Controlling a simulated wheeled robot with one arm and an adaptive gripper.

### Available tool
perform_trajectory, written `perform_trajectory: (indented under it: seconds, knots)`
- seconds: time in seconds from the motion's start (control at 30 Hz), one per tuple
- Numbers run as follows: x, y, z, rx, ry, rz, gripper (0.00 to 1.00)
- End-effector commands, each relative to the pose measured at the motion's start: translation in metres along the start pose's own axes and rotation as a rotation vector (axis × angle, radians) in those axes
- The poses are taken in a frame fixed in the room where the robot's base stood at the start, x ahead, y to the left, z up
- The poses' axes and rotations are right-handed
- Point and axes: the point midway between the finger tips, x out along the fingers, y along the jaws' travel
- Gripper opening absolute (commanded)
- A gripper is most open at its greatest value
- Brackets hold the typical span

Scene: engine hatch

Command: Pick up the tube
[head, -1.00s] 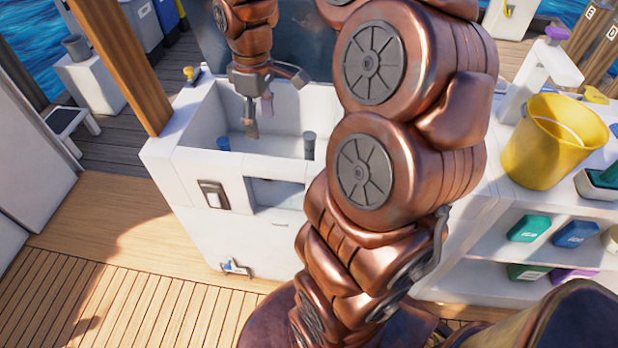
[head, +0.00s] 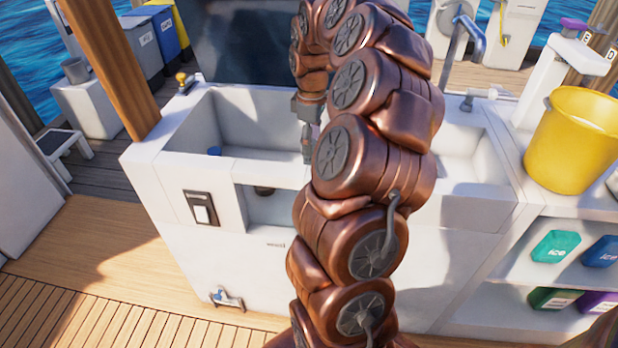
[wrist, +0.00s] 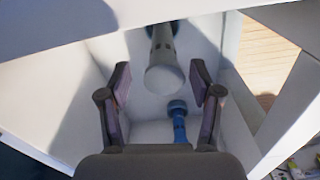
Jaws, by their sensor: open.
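In the wrist view a pale grey tube-like piece (wrist: 163,70) with a darker collar stands in the white well, ahead of and between my fingers. A smaller blue piece with a dark blue round top (wrist: 178,122) stands nearer, close to the right finger. I cannot tell for certain which is the tube. My gripper (wrist: 160,95) is open, with nothing between its fingers, and touches neither piece. In the head view my gripper (head: 307,150) hangs down into the well, partly covered by my arm. Only a bit of the blue piece (head: 214,151) shows there.
The white well walls (head: 180,120) rise around my gripper. A dark round thing (head: 263,190) shows in the front opening. The wooden deck (head: 90,260) in front is clear.

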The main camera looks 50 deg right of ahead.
Motion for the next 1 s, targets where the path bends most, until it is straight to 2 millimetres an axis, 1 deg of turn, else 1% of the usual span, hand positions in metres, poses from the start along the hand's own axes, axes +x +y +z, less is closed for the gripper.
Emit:
perform_trajectory:
  seconds: [0.17,0.4,0.5,0.7,1.0]
  knots:
    - [0.014,-0.002,-0.001,0.001,-0.001,-0.003,0.64]
    - [0.047,-0.005,-0.002,0.000,-0.003,-0.005,0.64]
    - [0.051,-0.004,-0.003,0.001,-0.001,-0.002,0.64]
    - [0.051,-0.004,-0.003,0.001,0.000,-0.001,0.63]
    - [0.051,-0.004,-0.003,0.001,0.001,-0.001,0.32]
